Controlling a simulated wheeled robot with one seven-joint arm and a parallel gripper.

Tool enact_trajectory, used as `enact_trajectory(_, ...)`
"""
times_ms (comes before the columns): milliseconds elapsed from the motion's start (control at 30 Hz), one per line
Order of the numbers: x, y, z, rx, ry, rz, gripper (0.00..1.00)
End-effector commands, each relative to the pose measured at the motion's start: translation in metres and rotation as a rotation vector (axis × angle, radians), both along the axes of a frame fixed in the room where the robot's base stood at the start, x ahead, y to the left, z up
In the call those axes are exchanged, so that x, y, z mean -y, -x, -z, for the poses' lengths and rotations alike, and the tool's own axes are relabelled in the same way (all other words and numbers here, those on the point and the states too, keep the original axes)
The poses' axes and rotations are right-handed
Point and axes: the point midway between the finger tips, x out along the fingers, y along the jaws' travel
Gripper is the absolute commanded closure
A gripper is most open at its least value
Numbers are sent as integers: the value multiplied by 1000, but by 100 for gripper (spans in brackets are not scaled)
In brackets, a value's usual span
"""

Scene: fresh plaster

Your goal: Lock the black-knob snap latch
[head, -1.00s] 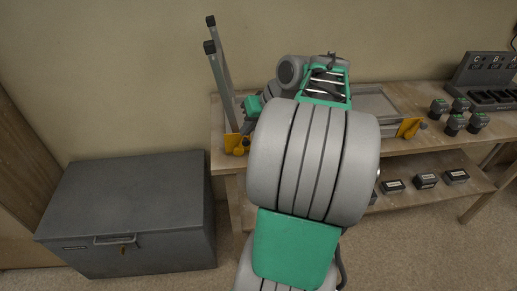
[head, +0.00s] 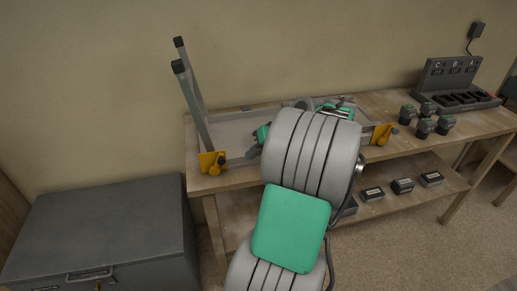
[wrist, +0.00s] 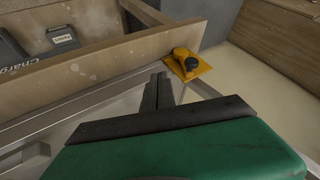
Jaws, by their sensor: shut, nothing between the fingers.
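The snap latch with a black knob (wrist: 191,64) shows in the wrist view, its yellow lever and plate (wrist: 201,72) beside a grey metal rail. My gripper (wrist: 158,78) is shut and empty, its fingertips just left of and nearer than the latch, with a visible gap. In the head view, a yellow latch with a dark knob (head: 382,134) is at the right end of the grey frame on the bench. Another yellow latch with a yellow knob (head: 212,163) is at the left end. My arm hides my gripper and the frame's middle in the head view.
The wooden bench (head: 410,158) carries several dark batteries (head: 425,127) and a charger (head: 455,85) at right. Two grey legs (head: 190,105) stand up at left. A grey chest (head: 100,225) is at lower left. A wooden board (wrist: 110,65) runs close by in the wrist view.

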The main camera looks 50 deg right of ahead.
Motion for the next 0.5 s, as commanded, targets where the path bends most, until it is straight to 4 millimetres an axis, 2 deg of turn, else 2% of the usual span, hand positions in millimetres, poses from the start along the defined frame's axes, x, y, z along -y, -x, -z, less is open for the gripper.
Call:
enact_trajectory(167, -9, -25, 30, -1, -2, -3, 100)
enact_trajectory(300, -28, -38, 22, 0, 2, -4, 100)
enact_trajectory(500, -40, -45, 21, -1, 1, -1, 100)
